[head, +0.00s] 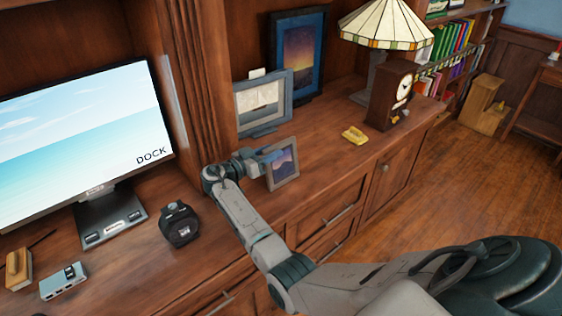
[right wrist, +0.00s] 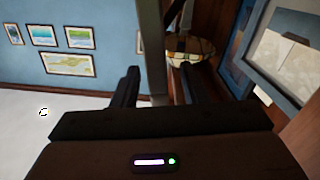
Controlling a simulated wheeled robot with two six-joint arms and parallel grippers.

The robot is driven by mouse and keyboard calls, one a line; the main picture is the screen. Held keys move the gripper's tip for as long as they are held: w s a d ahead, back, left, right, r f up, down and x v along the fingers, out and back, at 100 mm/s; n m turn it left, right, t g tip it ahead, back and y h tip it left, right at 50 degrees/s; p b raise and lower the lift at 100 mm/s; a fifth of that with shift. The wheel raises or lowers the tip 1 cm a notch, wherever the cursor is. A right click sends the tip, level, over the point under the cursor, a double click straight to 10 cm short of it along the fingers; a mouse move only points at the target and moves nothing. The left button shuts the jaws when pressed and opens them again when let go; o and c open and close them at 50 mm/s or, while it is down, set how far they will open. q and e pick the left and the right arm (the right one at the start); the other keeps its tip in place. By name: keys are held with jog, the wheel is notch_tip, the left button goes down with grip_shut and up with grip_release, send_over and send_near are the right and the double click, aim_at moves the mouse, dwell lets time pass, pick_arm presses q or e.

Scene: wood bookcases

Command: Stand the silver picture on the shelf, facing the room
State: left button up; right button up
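The silver picture (head: 284,166), a small frame with a purple mountain image, is upright on or just above the desk top near its front edge. I cannot tell whether its foot touches the wood. My right gripper (head: 270,153) is at its upper left side. In the right wrist view, the silver frame (right wrist: 154,45) is seen edge-on between the fingers of my right gripper (right wrist: 160,82), with narrow gaps showing beside it. The shelf top (head: 325,127) runs along the bookcase to the right. My left gripper is out of view.
A blue-grey framed picture (head: 263,103) and a dark framed picture (head: 299,52) stand behind. A wooden clock (head: 391,95), yellow object (head: 355,135) and lamp (head: 386,24) are right. A monitor (head: 85,140) and black device (head: 179,224) are left. Bare wood shows right of the silver picture.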

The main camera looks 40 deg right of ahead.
jog(key=shift+d, duration=0.85)
jog(key=shift+a, duration=0.1)
grip_shut()
jog(key=shift+r, duration=0.15)
